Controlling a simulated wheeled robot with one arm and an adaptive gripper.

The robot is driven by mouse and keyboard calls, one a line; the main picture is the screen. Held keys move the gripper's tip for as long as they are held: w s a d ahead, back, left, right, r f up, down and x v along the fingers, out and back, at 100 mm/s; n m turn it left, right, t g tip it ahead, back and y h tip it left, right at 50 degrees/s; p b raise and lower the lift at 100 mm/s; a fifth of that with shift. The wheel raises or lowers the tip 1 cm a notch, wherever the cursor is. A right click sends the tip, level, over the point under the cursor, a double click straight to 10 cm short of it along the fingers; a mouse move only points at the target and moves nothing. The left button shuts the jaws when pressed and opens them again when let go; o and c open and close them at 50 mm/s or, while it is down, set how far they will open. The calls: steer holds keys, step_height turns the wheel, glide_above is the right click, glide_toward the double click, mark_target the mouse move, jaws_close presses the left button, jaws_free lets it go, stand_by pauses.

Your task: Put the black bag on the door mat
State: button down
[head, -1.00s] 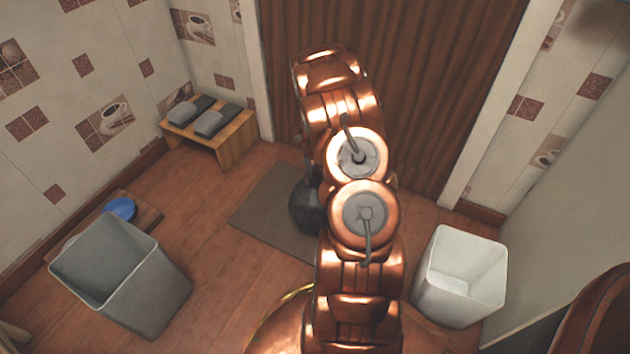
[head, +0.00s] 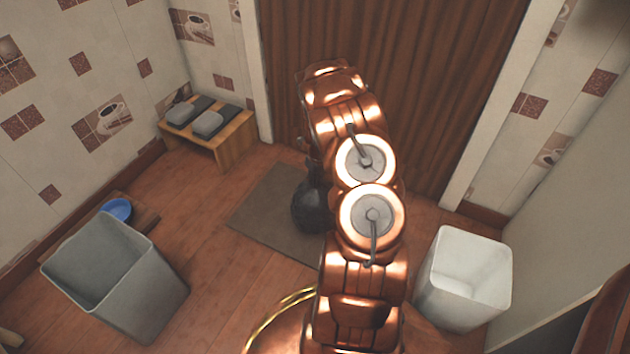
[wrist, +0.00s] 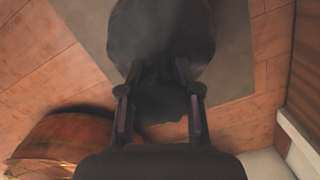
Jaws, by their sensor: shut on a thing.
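The black bag (head: 309,207) shows in the head view beside my copper arm, which hides its right part. In the wrist view the bag (wrist: 160,38) hangs from my gripper (wrist: 160,100), whose two fingers are shut on its gathered neck. The door mat (head: 262,212) is a flat grey-brown rectangle on the floor in front of the brown folding door. In both views the bag appears over the mat (wrist: 235,60). I cannot tell whether the bag touches the mat. My gripper is mostly hidden behind my arm in the head view.
A grey bin (head: 150,295) stands at the left, with a blue bowl (head: 117,210) behind it. A white bin (head: 465,280) stands at the right. Floor left of the mat is clear.

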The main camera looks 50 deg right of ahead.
steer(key=c, duration=0.8)
jaws_free()
